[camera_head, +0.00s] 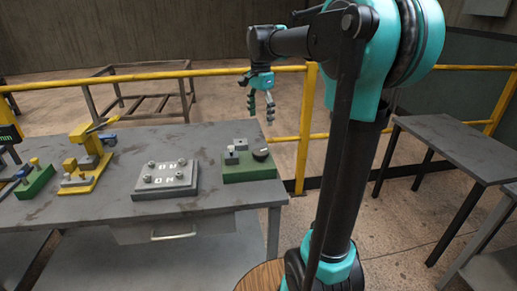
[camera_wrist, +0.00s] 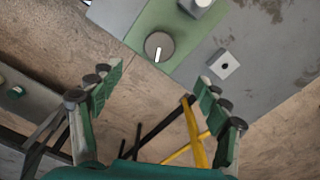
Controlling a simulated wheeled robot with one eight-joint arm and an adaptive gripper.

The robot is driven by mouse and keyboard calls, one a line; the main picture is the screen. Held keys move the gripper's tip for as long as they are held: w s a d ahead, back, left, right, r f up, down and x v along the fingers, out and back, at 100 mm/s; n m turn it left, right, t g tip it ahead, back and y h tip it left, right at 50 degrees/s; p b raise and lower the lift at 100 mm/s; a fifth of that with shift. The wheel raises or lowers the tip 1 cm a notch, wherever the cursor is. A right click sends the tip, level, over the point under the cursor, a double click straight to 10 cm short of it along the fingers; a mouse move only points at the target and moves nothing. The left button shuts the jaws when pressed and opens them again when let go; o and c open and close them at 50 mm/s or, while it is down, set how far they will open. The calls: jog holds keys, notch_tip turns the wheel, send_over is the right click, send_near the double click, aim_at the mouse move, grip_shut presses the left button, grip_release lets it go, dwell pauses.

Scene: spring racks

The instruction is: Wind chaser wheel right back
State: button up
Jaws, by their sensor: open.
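A dark round wheel (camera_head: 261,155) sits on the right part of a green base (camera_head: 248,173) near the table's right end. I take it for the chaser wheel. In the wrist view the wheel (camera_wrist: 159,46) is seen from above, with a short white mark near its lower edge. The green base (camera_wrist: 148,22) shows under it. My gripper (camera_head: 261,113) hangs in the air above and behind the base in the head view.
Grey blocks (camera_head: 232,157) stand on the green base beside the wheel. A grey panel (camera_head: 166,180) with several knobs and a yellow fixture (camera_head: 84,160) stand further left on the grey table (camera_head: 105,222). A yellow railing (camera_head: 307,125) runs behind. Another table (camera_head: 455,145) is at right.

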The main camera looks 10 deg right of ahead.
aim_at(261, 151)
notch_tip(261, 151, down, 14)
jog(key=shift+r, duration=0.25)
jog(key=shift+c, duration=0.4)
jog(key=c, duration=1.1)
